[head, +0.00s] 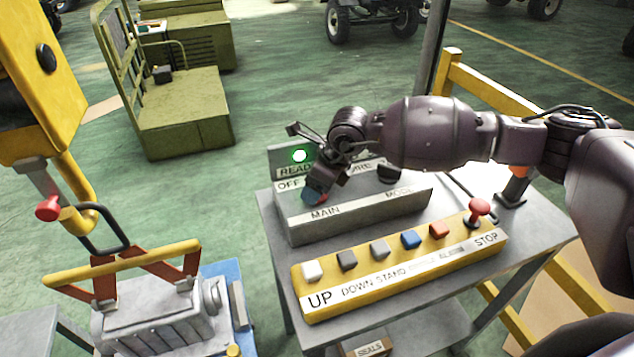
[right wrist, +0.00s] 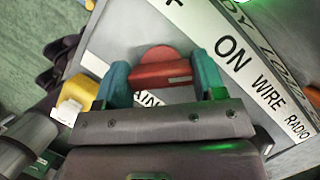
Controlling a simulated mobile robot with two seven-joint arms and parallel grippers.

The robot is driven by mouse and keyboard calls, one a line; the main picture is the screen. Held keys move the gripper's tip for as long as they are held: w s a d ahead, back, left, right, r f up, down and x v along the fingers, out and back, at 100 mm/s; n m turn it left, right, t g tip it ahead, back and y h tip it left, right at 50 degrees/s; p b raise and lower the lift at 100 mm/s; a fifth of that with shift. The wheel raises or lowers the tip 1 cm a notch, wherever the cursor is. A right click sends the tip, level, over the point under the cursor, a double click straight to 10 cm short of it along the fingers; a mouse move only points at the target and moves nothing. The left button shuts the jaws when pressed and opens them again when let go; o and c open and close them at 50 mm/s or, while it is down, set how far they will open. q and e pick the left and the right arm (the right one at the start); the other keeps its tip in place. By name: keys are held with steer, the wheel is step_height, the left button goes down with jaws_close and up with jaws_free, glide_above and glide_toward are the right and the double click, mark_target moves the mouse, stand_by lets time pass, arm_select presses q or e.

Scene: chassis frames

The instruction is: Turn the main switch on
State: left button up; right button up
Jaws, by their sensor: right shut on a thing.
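The main switch is a red knob (right wrist: 160,72) on the grey control box (head: 345,217), above its MAIN label (head: 325,211). My right gripper (head: 315,196) reaches down onto it from the right. In the right wrist view, the teal fingertips of this gripper (right wrist: 163,82) sit on either side of the knob and are shut on it. A white mark on the knob lies on the side towards the ON lettering (right wrist: 232,54). In the head view, the gripper hides most of the knob. A green lamp (head: 299,156) glows above the READY label. My left gripper is not in view.
A yellow button panel (head: 400,279) with several buttons and a red STOP knob (head: 479,208) lies in front of the box on a grey table (head: 540,236). A mode knob (head: 390,174) is right of the gripper. A yellow hoist hook with orange tongs (head: 120,262) stands left.

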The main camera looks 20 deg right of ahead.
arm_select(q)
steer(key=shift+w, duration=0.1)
arm_select(e)
steer(key=shift+r+m, duration=0.1)
steer(key=shift+m, duration=0.3)
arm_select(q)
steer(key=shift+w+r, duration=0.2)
arm_select(e)
steer(key=o, duration=0.9)
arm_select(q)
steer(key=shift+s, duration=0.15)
arm_select(e)
steer(key=shift+s+d+r, duration=0.1)
steer(key=shift+r, duration=0.15)
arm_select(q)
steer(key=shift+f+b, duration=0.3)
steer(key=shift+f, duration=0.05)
arm_select(e)
steer(key=shift+v, duration=5.1)
steer(key=shift+s, duration=0.1)
